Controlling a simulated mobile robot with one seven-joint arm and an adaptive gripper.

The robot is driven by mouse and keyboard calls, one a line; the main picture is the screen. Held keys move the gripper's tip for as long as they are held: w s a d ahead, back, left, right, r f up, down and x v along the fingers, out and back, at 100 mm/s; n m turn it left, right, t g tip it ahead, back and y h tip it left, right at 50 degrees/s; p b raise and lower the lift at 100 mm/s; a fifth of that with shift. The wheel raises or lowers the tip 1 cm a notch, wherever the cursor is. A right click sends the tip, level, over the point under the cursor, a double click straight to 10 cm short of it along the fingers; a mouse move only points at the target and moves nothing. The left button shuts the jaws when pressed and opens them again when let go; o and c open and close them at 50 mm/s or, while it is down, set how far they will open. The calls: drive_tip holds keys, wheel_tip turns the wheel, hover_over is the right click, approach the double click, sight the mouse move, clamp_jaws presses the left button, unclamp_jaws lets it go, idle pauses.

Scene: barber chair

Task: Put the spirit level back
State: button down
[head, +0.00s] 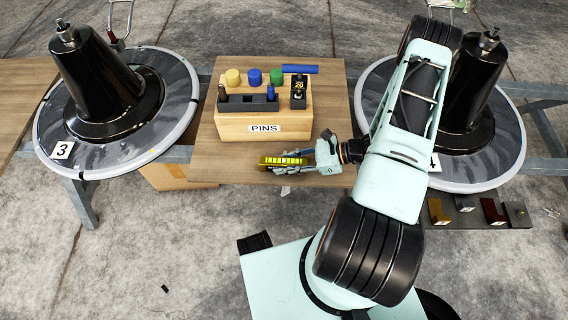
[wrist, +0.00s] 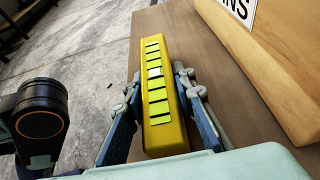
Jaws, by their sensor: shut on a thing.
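The spirit level (head: 283,161) is a yellow bar with bright yellow-green windows. It also fills the middle of the wrist view (wrist: 158,100). My gripper (head: 297,161) is shut on it, with one finger on each long side. The level is in front of the wooden pins block (head: 230,129), near the front edge of the table. I cannot tell whether it touches the tabletop or is held just above it.
The wooden table (head: 205,165) carries the block, which holds yellow, blue and green round pieces, a dark tray and a black device (head: 299,92). A blue cylinder (head: 300,69) lies behind. Black cones on round bases stand at left (head: 95,75) and right (head: 465,90).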

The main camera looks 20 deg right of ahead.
drive_tip(key=shift+f, duration=0.15)
drive_tip(key=c, duration=1.6)
unclamp_jaws()
drive_tip(key=shift+r, duration=0.2)
drive_tip(key=shift+d+r, duration=0.15)
drive_tip(key=p+v, duration=0.2)
drive_tip(key=v, duration=0.9)
drive_tip(key=shift+s+d+r, duration=0.1)
drive_tip(key=shift+s+d, duration=0.05)
drive_tip(key=shift+d, duration=0.2)
